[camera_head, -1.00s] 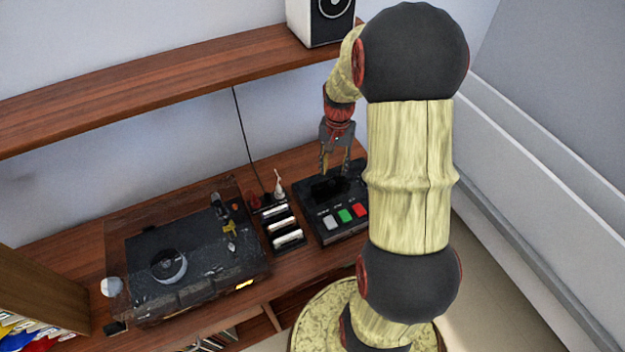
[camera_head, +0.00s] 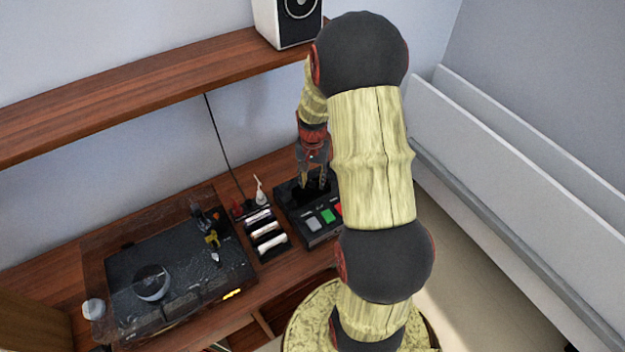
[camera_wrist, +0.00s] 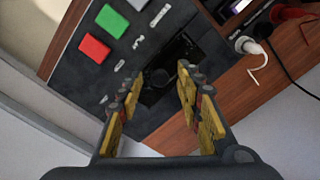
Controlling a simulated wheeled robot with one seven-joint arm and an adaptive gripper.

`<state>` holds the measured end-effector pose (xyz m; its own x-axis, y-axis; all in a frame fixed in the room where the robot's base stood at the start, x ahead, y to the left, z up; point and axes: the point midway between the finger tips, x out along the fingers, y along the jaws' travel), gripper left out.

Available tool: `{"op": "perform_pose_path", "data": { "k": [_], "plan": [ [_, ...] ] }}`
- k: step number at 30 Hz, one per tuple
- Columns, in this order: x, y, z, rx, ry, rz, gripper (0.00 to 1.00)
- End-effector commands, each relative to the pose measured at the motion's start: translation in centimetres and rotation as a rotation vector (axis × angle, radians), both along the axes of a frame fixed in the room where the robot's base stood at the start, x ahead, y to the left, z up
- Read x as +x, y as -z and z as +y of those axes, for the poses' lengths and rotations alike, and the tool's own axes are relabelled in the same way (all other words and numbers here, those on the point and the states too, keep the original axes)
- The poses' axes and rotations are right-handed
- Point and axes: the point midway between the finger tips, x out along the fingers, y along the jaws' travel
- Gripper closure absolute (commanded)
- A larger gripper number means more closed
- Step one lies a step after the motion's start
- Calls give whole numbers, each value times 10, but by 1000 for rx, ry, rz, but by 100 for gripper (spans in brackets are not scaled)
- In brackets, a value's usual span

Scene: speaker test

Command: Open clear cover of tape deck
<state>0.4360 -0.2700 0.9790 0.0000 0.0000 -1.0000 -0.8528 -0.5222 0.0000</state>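The tape deck (camera_head: 297,222) is a dark box on the wooden desk, with grey, green and red buttons along its front. It also shows in the wrist view (camera_wrist: 75,75). A dark, glossy cover area (camera_wrist: 184,50) lies behind the buttons, partly hidden by my fingers. I cannot tell the cover's edge or whether it is raised. My gripper (camera_head: 313,184) points down over the back part of the deck. In the wrist view its two yellow-padded fingers (camera_wrist: 160,78) are apart, with nothing held between them. Contact with the cover cannot be told.
A rack of white-edged items (camera_head: 268,238) stands just left of the deck, with red and white plugs (camera_head: 260,194) behind it. A turntable (camera_head: 185,262) under a clear lid is farther left. A shelf (camera_head: 150,90) with a white speaker (camera_head: 288,22) hangs above.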

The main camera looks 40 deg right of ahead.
Motion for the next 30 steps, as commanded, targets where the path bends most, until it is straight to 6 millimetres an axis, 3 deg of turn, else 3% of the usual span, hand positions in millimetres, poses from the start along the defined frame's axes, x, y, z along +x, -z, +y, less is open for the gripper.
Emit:
{"op": "perform_pose_path", "data": {
  "k": [5, 23, 30],
  "plan": [
    [0, 0, 0, 0, 0, 0, 65],
    [0, 0, 0, 0, 0, 0, 99],
    [0, 0, 0, 0, 0, 0, 100]
  ]
}}
